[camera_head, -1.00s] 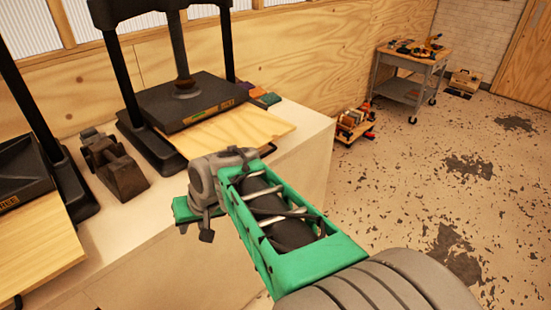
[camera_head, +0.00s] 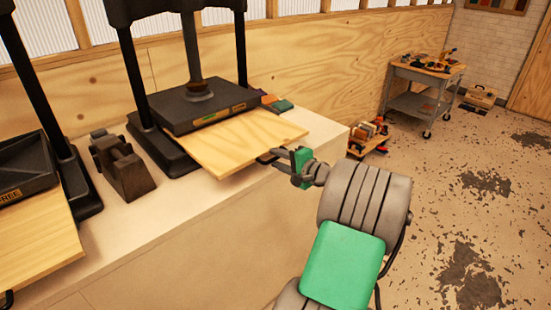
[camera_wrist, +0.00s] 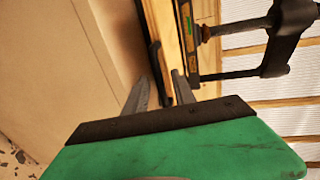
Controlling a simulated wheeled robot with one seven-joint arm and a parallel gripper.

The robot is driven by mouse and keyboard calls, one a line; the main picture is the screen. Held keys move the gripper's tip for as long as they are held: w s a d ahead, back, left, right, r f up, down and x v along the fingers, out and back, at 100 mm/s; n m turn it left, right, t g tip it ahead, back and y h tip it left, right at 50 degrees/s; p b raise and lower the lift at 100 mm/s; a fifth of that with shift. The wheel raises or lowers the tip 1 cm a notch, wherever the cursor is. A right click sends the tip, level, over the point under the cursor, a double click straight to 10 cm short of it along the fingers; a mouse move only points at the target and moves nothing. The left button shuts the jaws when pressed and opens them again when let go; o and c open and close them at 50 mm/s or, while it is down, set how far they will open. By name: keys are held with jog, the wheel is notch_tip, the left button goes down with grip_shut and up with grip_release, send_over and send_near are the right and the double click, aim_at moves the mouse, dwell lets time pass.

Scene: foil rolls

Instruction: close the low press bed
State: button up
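The right-hand press has a pale wooden bed (camera_head: 245,138) sticking out from under its dark plate (camera_head: 205,105); the bed also shows edge-on in the wrist view (camera_wrist: 164,22). A dark bar handle (camera_wrist: 155,62) runs along the bed's front edge. My gripper (camera_head: 268,157) is at the front right part of this bed. In the wrist view its two fingers (camera_wrist: 160,82) are apart, with the handle's end between them; I cannot tell whether they touch it. A second press at the left has a wooden bed (camera_head: 38,238) sticking out too.
A dark tape dispenser-like block (camera_head: 120,168) stands between the presses on the pale bench (camera_head: 160,225). Small coloured blocks (camera_head: 278,103) lie behind the right press. A low trolley (camera_head: 369,140) and a tool cart (camera_head: 425,85) stand beyond. The floor at the right is open.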

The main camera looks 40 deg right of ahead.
jog(key=shift+w+f, duration=0.15)
jog(key=shift+w, duration=0.5)
jog(key=shift+c, duration=0.5)
grip_shut()
dwell(0.5)
